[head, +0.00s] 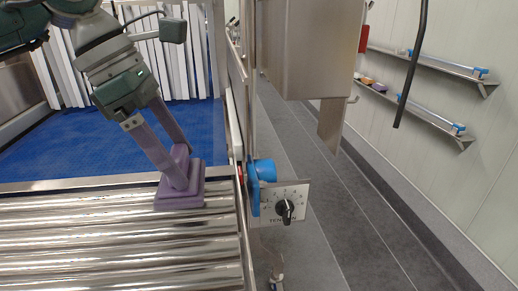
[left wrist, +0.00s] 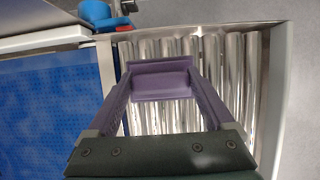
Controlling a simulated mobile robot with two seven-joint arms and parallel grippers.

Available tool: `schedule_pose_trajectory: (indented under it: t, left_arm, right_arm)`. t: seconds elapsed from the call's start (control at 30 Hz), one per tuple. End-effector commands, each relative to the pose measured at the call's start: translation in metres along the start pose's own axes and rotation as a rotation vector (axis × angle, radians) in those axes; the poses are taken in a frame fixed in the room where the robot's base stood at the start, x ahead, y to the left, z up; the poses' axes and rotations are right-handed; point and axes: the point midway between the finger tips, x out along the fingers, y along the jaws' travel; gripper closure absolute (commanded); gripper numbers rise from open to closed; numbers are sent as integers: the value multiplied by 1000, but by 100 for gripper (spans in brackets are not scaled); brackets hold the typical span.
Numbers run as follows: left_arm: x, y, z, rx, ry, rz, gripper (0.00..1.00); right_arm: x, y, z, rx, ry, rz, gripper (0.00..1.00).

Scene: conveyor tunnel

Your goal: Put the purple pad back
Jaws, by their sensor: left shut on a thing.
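The purple pad (head: 182,199) is at the tips of my left gripper (head: 182,172), over the metal rollers near their right side. The gripper's long fingers are purple too, and they are shut on the pad's raised part. In the left wrist view the pad (left wrist: 163,80) sits between the two fingertips of my left gripper (left wrist: 163,76), with the rollers behind it. I cannot tell whether the pad touches the rollers. My right gripper is not in view.
Metal rollers (head: 110,245) lie in front of a blue belt (head: 60,145) with white strip curtains (head: 185,60) behind. A tension knob panel (head: 285,203) and blue fitting (head: 264,171) stick out at the right. Two wall shelves (head: 425,108) hold small coloured things; the floor between is clear.

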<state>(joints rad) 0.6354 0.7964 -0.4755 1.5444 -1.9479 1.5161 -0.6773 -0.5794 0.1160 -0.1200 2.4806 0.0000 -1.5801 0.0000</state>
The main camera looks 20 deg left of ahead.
Motion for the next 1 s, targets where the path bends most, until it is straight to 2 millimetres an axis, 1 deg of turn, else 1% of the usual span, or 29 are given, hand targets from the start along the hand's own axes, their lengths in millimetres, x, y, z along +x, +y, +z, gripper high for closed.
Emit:
schedule_pose_trajectory:
  t: [0.17,0.3,0.4,0.5,0.67,0.77,0.8,0.9,1.0]
  left_arm:
    - [15,0,-6,-2,-2,-1,80]
    - [36,0,-14,-3,-1,-3,80]
    - [47,0,-19,-1,-2,-2,80]
    - [50,0,-20,1,-2,1,80]
    - [50,0,-20,1,-2,2,80]
    - [52,0,-21,1,-2,2,80]
    - [52,0,-21,1,-2,1,12]
    - [51,0,-21,1,-2,1,0]
    - [51,0,-21,1,-2,1,0]
  right_arm:
    - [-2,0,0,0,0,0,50]
    - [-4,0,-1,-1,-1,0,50]
    - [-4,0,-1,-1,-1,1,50]
    - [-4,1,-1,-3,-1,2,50]
    - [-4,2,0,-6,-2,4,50]
    - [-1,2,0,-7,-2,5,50]
    - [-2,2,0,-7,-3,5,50]
    - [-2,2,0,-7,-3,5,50]
    - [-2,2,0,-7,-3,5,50]
